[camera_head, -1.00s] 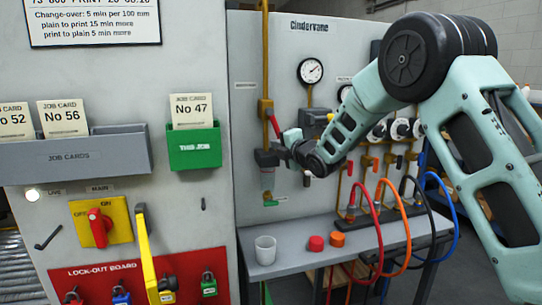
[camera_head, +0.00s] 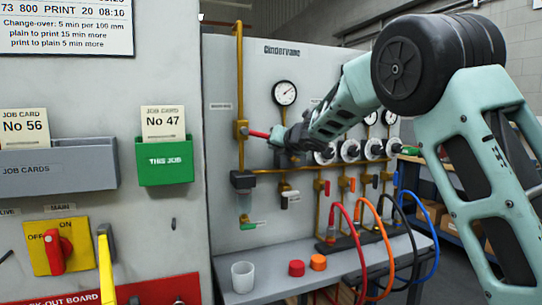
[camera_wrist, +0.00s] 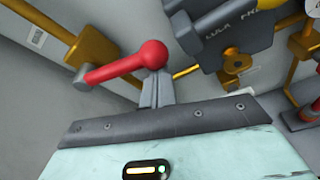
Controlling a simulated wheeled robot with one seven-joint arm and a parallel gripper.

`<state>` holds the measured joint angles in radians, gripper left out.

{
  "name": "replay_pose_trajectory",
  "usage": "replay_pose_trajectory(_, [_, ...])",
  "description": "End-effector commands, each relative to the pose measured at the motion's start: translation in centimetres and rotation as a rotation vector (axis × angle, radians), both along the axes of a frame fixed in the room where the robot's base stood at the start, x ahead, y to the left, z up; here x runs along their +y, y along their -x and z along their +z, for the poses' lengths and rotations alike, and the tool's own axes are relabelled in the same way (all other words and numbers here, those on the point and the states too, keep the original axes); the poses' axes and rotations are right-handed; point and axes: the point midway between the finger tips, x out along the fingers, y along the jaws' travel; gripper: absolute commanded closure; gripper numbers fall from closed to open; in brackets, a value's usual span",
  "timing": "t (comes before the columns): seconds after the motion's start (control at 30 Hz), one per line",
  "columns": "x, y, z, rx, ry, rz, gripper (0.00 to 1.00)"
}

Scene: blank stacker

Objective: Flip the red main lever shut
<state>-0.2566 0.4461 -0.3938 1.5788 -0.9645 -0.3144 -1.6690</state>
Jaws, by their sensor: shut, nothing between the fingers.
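The red main lever (camera_head: 259,134) sticks out to the right from a brass valve (camera_head: 241,130) on the vertical yellow pipe. It lies across the pipe, almost level, sloping slightly down in the head view. In the wrist view the lever (camera_wrist: 122,64) runs from a grey hub to a round red knob. My gripper (camera_head: 274,140) is shut and empty at the knob end. In the wrist view its fingertips (camera_wrist: 157,80) are right by the knob; I cannot tell whether they touch it.
A pressure gauge (camera_head: 285,92) is above my gripper, and a row of round dials (camera_head: 350,150) is to its right. Below is a grey bench (camera_head: 340,262) with a white cup (camera_head: 243,277) and coloured hoses. A green card holder (camera_head: 165,162) is on the nearer cabinet at left.

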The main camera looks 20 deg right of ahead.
Motion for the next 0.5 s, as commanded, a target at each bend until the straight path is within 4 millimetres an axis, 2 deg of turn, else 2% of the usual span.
replay_pose_trajectory(0.2, [-0.5,0.0,1.6,-0.003,0.141,0.001,1.00])
replay_pose_trajectory(0.5, [-0.7,0.0,2.5,-0.003,0.245,0.001,1.00])
